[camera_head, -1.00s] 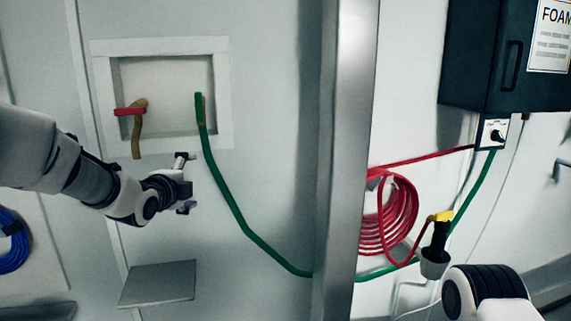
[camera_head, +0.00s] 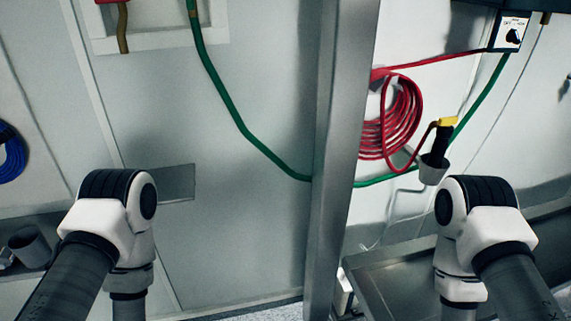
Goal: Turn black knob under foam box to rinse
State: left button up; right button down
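The black knob (camera_head: 513,36) is on a small white-faced panel at the top right, under the dark foam box. Only the bottom edge of the foam box (camera_head: 470,3) shows at the top of the picture. A red hose and a green hose run to the knob panel. My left arm is at the lower left and my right arm at the lower right, both well below and away from the knob. Neither gripper shows in the picture, so their fingers cannot be seen.
A metal post (camera_head: 340,150) stands between the left wall and the knob side. A coiled red hose (camera_head: 392,120) hangs right of it. A yellow-topped black nozzle (camera_head: 442,140) sits in a grey cup (camera_head: 433,170). A metal sink (camera_head: 400,285) lies lower right, and a shelf (camera_head: 175,183) juts out left.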

aim_at(512, 37)
jog(key=z, duration=1.35)
